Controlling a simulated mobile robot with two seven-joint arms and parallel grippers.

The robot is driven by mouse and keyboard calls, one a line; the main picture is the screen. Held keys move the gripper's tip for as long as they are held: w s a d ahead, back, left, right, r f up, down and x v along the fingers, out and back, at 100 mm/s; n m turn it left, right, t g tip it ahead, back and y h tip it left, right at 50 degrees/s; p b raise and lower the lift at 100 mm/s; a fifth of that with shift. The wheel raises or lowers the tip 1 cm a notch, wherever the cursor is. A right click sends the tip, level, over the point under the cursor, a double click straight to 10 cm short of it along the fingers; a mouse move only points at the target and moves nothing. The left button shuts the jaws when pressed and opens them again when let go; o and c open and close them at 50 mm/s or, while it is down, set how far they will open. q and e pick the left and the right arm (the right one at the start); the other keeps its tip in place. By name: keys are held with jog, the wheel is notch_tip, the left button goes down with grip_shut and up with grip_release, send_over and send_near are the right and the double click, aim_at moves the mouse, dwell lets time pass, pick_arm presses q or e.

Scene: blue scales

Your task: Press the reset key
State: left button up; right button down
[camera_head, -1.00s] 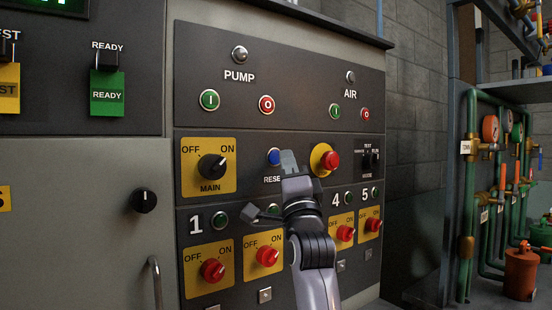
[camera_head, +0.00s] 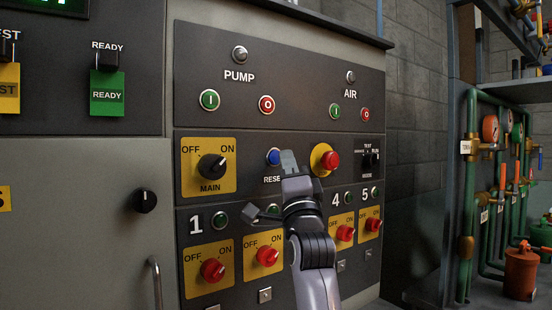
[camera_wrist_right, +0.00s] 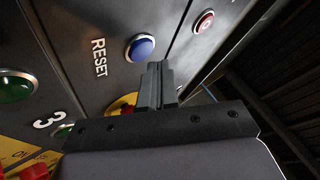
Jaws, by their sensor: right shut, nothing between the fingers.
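The reset key is a round blue button (camera_head: 273,156) in a metal ring on the dark control panel, above the label "RESET", whose end my gripper hides in the head view. The blue button also shows in the right wrist view (camera_wrist_right: 141,47), just beyond the fingertips. My right gripper (camera_head: 288,158) is shut and empty, its tips just right of the button in the head view. In the right wrist view its shut fingers (camera_wrist_right: 157,72) point up close to the button's lower right. I cannot tell whether they touch the button or panel. My left gripper is not in view.
A red emergency button (camera_head: 331,160) on a yellow disc sits right of my gripper. A black MAIN knob (camera_head: 211,167) sits to the left. Red OFF/ON knobs (camera_head: 267,256) line the lower panel. Green and red PUMP buttons (camera_head: 266,104) are above.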

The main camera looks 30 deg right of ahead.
jog(key=shift+w+y, duration=0.2)
jog(key=shift+y, duration=0.1)
jog(key=shift+w, duration=0.2)
jog(key=shift+w+p, duration=0.35)
jog(key=shift+w, duration=0.05)
dwell(0.7)
dwell(0.3)
jog(key=shift+s, duration=0.8)
jog(key=s, duration=0.5)
jog(key=shift+d, duration=0.2)
dwell(0.6)
